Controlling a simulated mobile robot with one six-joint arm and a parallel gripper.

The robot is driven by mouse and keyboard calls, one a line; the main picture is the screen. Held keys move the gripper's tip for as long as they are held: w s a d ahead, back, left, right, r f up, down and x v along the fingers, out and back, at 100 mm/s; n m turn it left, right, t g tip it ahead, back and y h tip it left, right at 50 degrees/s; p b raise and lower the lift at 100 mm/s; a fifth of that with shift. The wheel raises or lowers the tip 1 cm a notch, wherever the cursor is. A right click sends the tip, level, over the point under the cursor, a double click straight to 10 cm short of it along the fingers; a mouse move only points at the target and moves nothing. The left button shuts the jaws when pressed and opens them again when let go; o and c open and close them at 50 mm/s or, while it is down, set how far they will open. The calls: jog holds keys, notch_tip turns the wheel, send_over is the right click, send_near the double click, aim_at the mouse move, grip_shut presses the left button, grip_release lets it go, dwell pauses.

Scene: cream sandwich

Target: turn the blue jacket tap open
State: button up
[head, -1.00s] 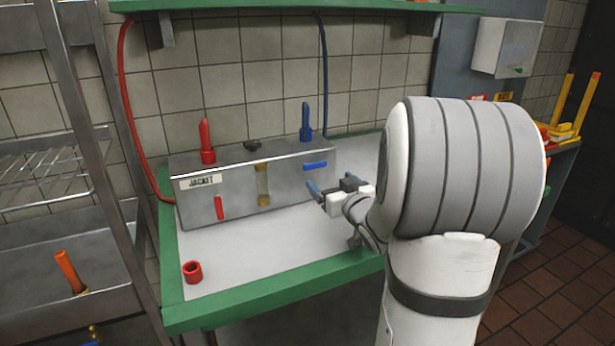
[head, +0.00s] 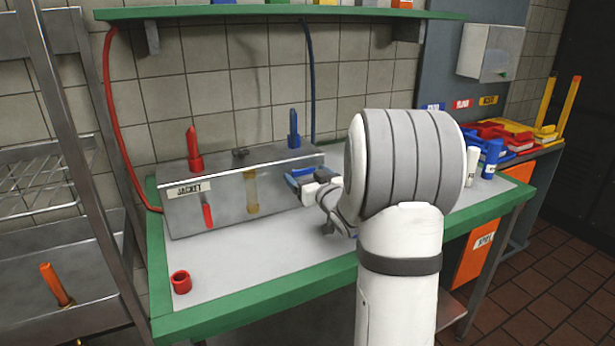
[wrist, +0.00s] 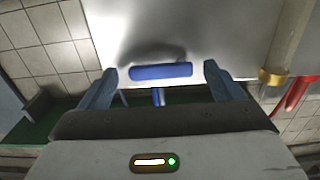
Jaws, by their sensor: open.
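The steel jacket box (head: 228,192) stands on the bench, with a "JACKET" label on its front. The blue tap handle (wrist: 160,71) lies level across the box face in the wrist view. My gripper (head: 298,180) is at the right end of the box front and mostly hides the blue tap in the head view. In the wrist view my gripper is open, with one finger beyond each end of the blue handle. I cannot tell whether the fingers touch it. The red tap handle (head: 207,214) hangs upright at the left of the box front.
A sight tube (head: 251,190) stands between the taps. Red (head: 194,150) and blue (head: 294,128) hose fittings rise from the box top. A loose red ring (head: 181,282) lies at the bench's front left. White and blue bottles (head: 491,158) stand at right. The front bench surface is mostly clear.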

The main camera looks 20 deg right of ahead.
jog(key=c, duration=1)
jog(key=shift+f+m, duration=0.1)
jog(key=shift+m, duration=0.3)
jog(key=shift+a+f+m+p, duration=0.4)
jog(key=shift+m+p, duration=0.15)
jog(key=shift+m, duration=2.3)
jog(key=shift+a+f+m+p, duration=0.4)
jog(key=shift+m+p, duration=0.1)
jog(key=shift+m, duration=2.4)
jog(key=shift+a+f+m+p, duration=0.4)
jog(key=shift+m+p, duration=0.15)
jog(key=shift+m, duration=2.3)
jog(key=o, duration=1)
jog(key=shift+s, duration=0.1)
